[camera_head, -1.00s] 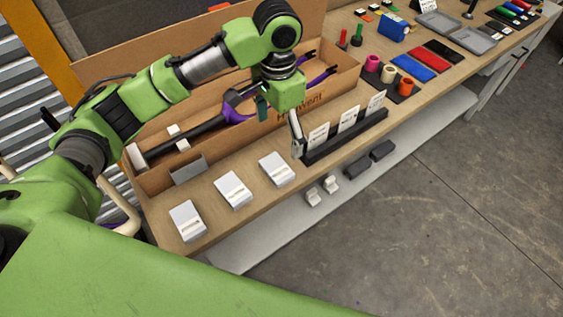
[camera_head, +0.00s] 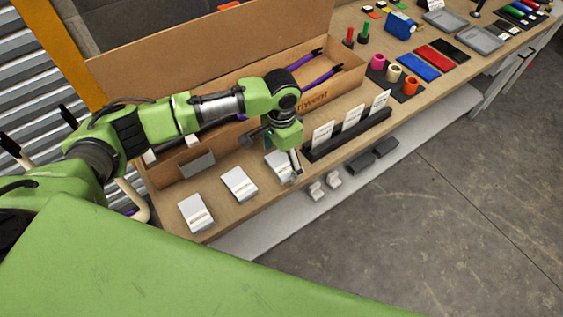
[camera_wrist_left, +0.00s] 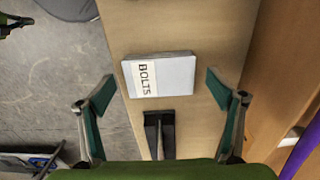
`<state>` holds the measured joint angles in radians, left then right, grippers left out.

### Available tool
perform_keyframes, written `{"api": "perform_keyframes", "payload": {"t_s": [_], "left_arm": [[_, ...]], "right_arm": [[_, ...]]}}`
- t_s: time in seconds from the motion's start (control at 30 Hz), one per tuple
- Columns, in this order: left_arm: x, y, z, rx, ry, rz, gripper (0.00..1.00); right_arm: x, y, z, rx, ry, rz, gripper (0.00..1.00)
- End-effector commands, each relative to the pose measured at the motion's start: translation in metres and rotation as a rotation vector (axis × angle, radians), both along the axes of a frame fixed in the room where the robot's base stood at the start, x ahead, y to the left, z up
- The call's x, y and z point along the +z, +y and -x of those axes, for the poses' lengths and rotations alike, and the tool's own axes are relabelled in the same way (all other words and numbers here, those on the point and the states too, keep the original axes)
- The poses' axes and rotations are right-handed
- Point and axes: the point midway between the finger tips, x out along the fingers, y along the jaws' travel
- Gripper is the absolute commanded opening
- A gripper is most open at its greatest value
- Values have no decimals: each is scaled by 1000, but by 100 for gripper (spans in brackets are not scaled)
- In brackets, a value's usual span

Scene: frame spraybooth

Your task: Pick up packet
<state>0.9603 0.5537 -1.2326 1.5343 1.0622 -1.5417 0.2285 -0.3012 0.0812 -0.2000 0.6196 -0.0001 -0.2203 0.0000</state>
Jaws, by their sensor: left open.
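Three white packets lie in a row on the wooden bench: a near-left one (camera_head: 196,213), a middle one (camera_head: 239,184) and a right one (camera_head: 278,166). My left gripper (camera_head: 295,174) is over the right packet and partly hides it. In the left wrist view this packet (camera_wrist_left: 175,76) lies flat, with a label reading BOLTS. The left gripper (camera_wrist_left: 160,80) is open, its fingers spread to either side of the packet in the picture, holding nothing. I cannot tell the gripper's exact height above it. My right gripper is not in view.
A black rack (camera_head: 350,135) with upright white cards stands right of the packets; its end shows in the wrist view (camera_wrist_left: 160,133). A long cardboard box (camera_head: 318,102) runs behind. Small light parts (camera_head: 325,184) and dark blocks (camera_head: 373,153) lie on the lower shelf.

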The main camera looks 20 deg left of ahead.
Motion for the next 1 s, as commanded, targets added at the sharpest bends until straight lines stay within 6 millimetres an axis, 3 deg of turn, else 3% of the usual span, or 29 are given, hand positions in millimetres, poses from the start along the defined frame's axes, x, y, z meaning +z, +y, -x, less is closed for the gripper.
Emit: {"api": "perform_keyframes", "payload": {"t_s": [0.23,0.27,0.4,0.77,1.0], "left_arm": [[-3,0,0,-1,-1,1,85],[-3,0,0,-1,-1,1,80],[-2,0,0,-1,-1,1,44],[-1,0,-1,-1,-2,0,44],[16,-1,-2,-1,-5,3,44]], "right_arm": [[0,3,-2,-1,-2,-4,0],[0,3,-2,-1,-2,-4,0],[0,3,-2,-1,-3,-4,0],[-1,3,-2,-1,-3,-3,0],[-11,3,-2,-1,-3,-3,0]]}}
